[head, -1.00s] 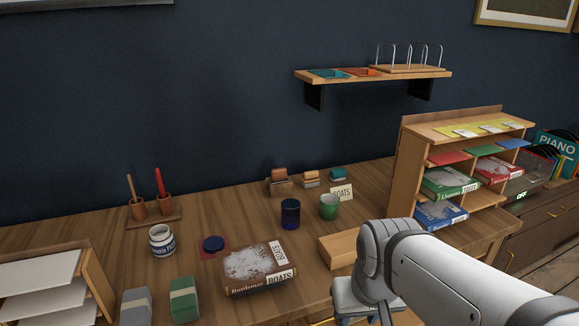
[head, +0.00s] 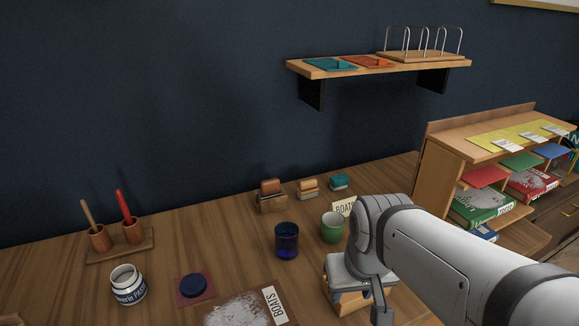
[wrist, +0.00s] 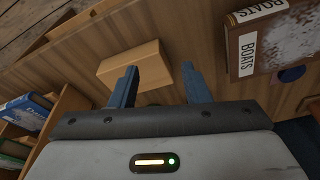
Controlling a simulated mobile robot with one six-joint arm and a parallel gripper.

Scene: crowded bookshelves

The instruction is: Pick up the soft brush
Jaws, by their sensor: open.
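Three small block-shaped brushes stand in a row at the back of the desk in the head view: one brown-topped (head: 270,195), one orange-tan (head: 308,189) and one teal-topped (head: 339,182). I cannot tell which is the soft brush. A tan-handled tool (head: 87,214) and a red-handled tool (head: 124,206) stand in wooden cups at the left. My gripper (wrist: 160,88) shows in the wrist view with its two blue fingers apart and nothing between them. It is over the desk near a pale wooden block (wrist: 135,65), away from the brush row.
A blue cup (head: 286,241) and a green mug (head: 333,228) stand in front of the brushes. A paste jar (head: 128,285), ink pad (head: 194,288) and dusty book (head: 238,312) lie nearer. A shelf unit (head: 437,179) stands right.

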